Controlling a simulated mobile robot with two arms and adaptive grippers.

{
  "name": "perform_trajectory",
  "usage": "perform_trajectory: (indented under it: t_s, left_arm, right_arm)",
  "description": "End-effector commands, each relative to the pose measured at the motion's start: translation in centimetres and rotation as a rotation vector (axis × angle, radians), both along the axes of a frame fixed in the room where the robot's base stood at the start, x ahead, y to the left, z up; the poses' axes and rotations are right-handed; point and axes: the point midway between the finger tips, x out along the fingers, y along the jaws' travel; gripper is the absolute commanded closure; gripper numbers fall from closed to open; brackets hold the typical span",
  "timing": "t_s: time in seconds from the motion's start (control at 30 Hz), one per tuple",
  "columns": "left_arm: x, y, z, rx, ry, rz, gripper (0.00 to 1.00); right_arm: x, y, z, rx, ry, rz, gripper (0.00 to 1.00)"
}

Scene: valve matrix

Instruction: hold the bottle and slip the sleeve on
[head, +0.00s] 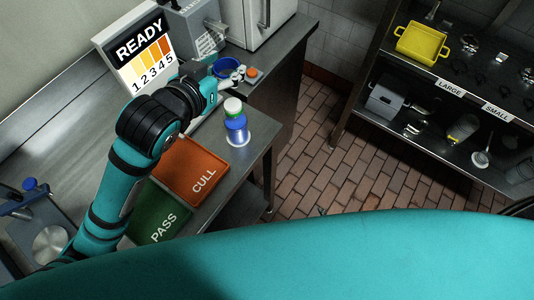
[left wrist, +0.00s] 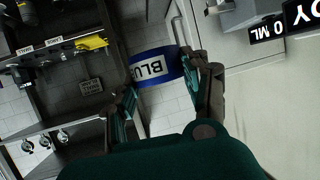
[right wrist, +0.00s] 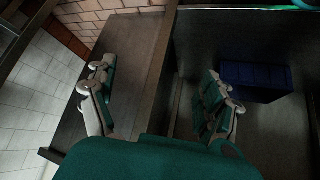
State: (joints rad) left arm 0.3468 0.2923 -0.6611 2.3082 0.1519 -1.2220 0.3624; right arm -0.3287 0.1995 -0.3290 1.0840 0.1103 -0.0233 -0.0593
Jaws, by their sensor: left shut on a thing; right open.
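The bottle (head: 236,122) stands upright on the bench in the head view, on a round bright base (head: 238,137). It has a green and white top and a blue body or band. My left gripper (head: 232,78) is beyond the bottle and apart from it. It is shut on a blue ring-shaped sleeve (left wrist: 153,68), whose letters "BLU" show in the left wrist view. The sleeve (head: 227,67) also shows in the head view. My right gripper (right wrist: 155,80) is open and empty in the right wrist view; the head view does not show its fingers.
An orange CULL tray (head: 190,165) and a green PASS tray (head: 158,212) lie near the bottle. A READY board (head: 140,50) stands behind my left arm. A shelf (head: 400,130) with a yellow tub (head: 422,42) stands right. A dark blue crate (right wrist: 255,80) is near my right gripper.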

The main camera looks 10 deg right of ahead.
Motion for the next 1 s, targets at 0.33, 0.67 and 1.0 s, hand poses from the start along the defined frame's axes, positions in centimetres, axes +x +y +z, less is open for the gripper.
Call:
perform_trajectory:
  t_s: [0.33, 0.67, 1.0]
  left_arm:
    - [0.0, 0.0, 0.0, 0.000, 0.000, 0.000, 0.65]
    - [0.0, 0.0, 0.0, 0.000, 0.000, 0.000, 0.65]
    - [0.0, 0.0, 0.0, 0.000, 0.000, 0.000, 0.65]
  right_arm:
    - [9.5, 7.6, 17.0, 0.203, -0.463, 0.136, 0.17]
    - [10.6, 12.3, 30.3, 0.382, -0.739, 0.210, 0.17]
    - [12.2, 14.0, 32.7, 0.418, -0.789, 0.218, 0.17]
